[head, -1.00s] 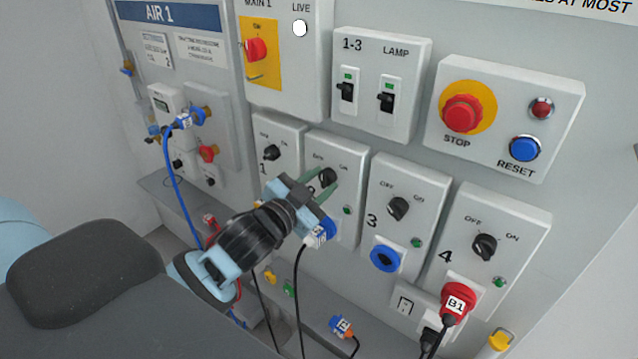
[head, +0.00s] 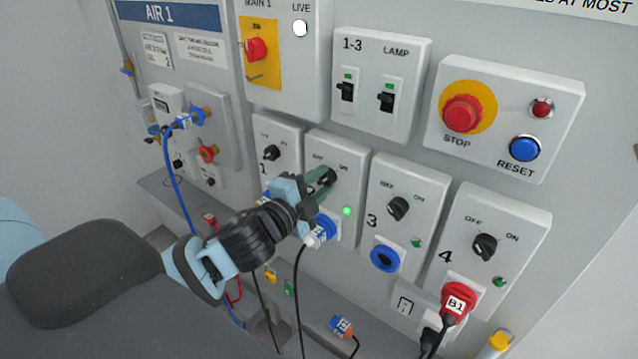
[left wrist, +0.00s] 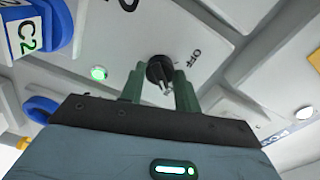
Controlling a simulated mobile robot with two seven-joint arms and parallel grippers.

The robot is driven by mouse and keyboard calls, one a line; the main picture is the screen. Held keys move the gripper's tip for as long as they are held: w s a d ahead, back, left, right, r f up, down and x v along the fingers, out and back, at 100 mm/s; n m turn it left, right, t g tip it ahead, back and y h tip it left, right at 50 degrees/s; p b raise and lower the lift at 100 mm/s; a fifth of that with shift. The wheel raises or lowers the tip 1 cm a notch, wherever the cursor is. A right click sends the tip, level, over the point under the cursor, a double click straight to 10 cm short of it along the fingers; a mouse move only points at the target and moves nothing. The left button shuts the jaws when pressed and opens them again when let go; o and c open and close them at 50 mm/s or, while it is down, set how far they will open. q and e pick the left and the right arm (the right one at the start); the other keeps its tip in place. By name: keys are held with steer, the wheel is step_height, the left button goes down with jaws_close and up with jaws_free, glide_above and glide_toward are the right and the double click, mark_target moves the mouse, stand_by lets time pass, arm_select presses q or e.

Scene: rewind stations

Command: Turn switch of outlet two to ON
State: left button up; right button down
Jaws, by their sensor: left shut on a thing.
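Outlet two (head: 352,172) is the second box in the lower row, between outlets 1 and 3. Its black rotary switch (left wrist: 160,72) sits between the green fingers of my left gripper (left wrist: 159,90), which is shut on it. In the head view my left gripper (head: 324,183) reaches the switch from the lower left and hides part of it and the box's number. The green lamp of outlet two (head: 347,211) is lit; it also glows in the left wrist view (left wrist: 98,73). A blue plug (head: 322,231) labelled C2 is in the outlet's socket. My right gripper is not in view.
Outlet 1 (head: 287,128) is at the left, outlet 3 (head: 432,178) and outlet 4 (head: 527,215) at the right. A red plug B1 (head: 457,303) is in outlet 4. Above are the 1-3 and lamp breakers (head: 410,60) and the red stop button (head: 462,113).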

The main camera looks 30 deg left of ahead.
arm_select(q)
steer(key=shift+m, duration=0.4)
steer(key=o, duration=1)
steer(key=shift+s+a+b, duration=0.15)
steer(key=shift+s+b, duration=0.05)
steer(key=shift+s, duration=1.75)
steer(key=shift+s+a+b, duration=0.15)
steer(key=shift+s+b, duration=0.05)
steer(key=shift+s, duration=1.75)
